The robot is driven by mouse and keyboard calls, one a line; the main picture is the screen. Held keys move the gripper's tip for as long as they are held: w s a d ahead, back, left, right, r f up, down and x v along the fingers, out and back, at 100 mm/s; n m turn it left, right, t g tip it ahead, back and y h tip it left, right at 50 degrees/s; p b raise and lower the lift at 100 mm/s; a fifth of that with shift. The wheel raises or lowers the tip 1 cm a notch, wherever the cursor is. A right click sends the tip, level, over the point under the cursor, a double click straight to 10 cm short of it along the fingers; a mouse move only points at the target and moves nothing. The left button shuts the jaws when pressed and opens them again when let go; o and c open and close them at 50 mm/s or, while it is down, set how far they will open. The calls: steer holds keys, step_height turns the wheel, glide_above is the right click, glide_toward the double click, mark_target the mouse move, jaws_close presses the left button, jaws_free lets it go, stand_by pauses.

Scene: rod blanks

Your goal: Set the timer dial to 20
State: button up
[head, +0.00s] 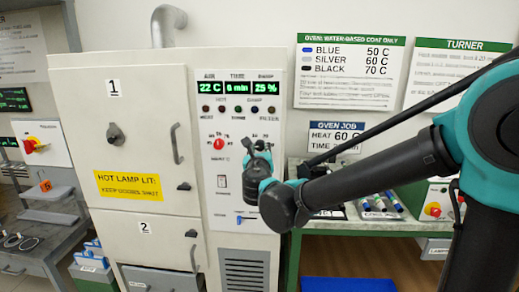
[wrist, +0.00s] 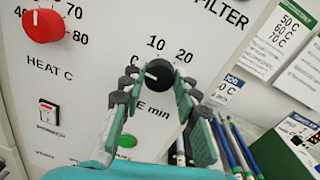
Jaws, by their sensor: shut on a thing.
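The timer dial is a small black knob (wrist: 159,75) on the oven's white panel, with 0, 10 and 20 printed around it and "min" below. Its white mark points to the left, between 0 and 10. My gripper (wrist: 158,78) has a finger on each side of the knob and is shut on it. In the head view my gripper (head: 256,158) is at the panel and hides the dial. The green display (head: 237,87) reads 22 C, about 6 min and 25 %.
Oven doors (head: 140,135) are at left.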

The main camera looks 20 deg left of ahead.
steer(key=m, duration=0.5)
steer(key=shift+m, duration=0.3)
steer(key=m, duration=0.6)
steer(key=shift+d+f+m+t, duration=0.1)
steer(key=shift+f+m+t, duration=0.05)
steer(key=shift+m+t, duration=0.2)
steer(key=m, duration=0.5)
steer(key=shift+f+m+h, duration=0.1)
steer(key=shift+m+h, duration=0.25)
steer(key=shift+h, duration=0.05)
steer(key=m, duration=0.6)
steer(key=shift+h, duration=0.3)
steer(key=shift+f, duration=0.1)
steer(key=o, duration=1.2)
steer(key=shift+c, duration=0.2)
steer(key=shift+s, duration=0.1)
